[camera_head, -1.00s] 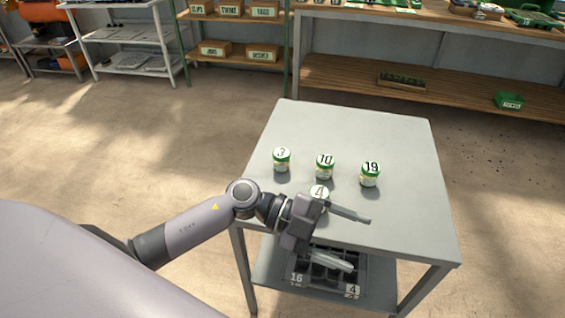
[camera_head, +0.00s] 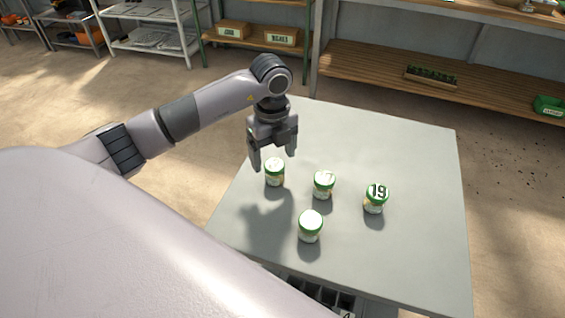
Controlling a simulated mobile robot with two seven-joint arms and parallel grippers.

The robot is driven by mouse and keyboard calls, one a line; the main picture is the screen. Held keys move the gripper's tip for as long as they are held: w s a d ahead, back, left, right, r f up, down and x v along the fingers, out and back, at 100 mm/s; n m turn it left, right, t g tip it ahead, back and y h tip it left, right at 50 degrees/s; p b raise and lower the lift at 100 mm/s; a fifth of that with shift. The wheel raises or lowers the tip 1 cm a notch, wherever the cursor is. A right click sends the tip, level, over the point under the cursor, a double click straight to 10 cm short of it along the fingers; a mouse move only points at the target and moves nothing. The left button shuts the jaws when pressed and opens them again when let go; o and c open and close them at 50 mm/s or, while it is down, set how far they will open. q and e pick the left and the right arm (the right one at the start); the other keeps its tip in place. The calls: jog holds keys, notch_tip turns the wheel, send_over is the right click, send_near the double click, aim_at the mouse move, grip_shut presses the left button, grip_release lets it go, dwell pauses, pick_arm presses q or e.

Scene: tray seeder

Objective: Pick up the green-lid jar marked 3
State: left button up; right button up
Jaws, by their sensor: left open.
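The green-lid jar marked 3 (camera_head: 275,177) stands upright at the left of the group on the grey table. Its number is legible in the earlier view but washed out now. My left gripper (camera_head: 273,160) is open and points down just above and behind this jar's lid. Its fingers appear on either side of the lid in the picture, and I cannot tell whether they touch it. Nothing is held. My right gripper is not in view.
Jar 10 (camera_head: 324,187) stands to the right, jar 19 (camera_head: 375,204) farther right, and jar 4 (camera_head: 310,231) nearer. The grey table (camera_head: 418,250) is clear at right and back. A dark compartment tray (camera_head: 318,294) sits below the table's front edge.

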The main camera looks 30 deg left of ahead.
aim_at(274, 164)
pick_arm(q)
jog(key=f, duration=0.6)
jog(key=shift+w+a+f, duration=0.15)
jog(key=shift+w+f, duration=0.15)
jog(key=shift+f, duration=0.1)
jog(key=c, duration=1.2)
